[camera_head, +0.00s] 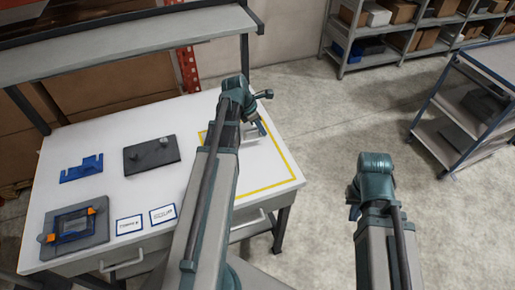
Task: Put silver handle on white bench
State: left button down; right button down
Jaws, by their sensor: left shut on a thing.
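The white bench (200,122) is at the left, with a yellow outline marked on its right part. My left arm reaches across the bench, and my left gripper (258,128) is over the outlined area, largely hidden by its own wrist. It is shut on a small pale grey piece, seemingly the silver handle (250,137), which shows only in part. I cannot tell whether the handle touches the bench top. My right gripper (352,203) is off the bench, over the floor to the right. Its fingers are too small and too hidden to read.
On the bench are a blue bracket (82,169), a dark plate (150,156) with small grey parts, a grey tray (92,245) with a blue frame, and two labels (129,225). A cart (470,115) stands right and shelves (400,30) behind. Open floor lies between.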

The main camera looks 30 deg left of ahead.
pick_arm(q)
notch_tip(320, 180, down, 5)
jog(key=b, duration=0.3)
jog(key=shift+r, duration=0.2)
jog(key=shift+b, duration=0.35)
notch_tip(320, 180, down, 4)
jog(key=b, duration=0.3)
jog(key=shift+r, duration=0.15)
jog(key=shift+b, duration=0.4)
jog(key=c, duration=0.9)
grip_release()
jog(key=shift+o, duration=0.2)
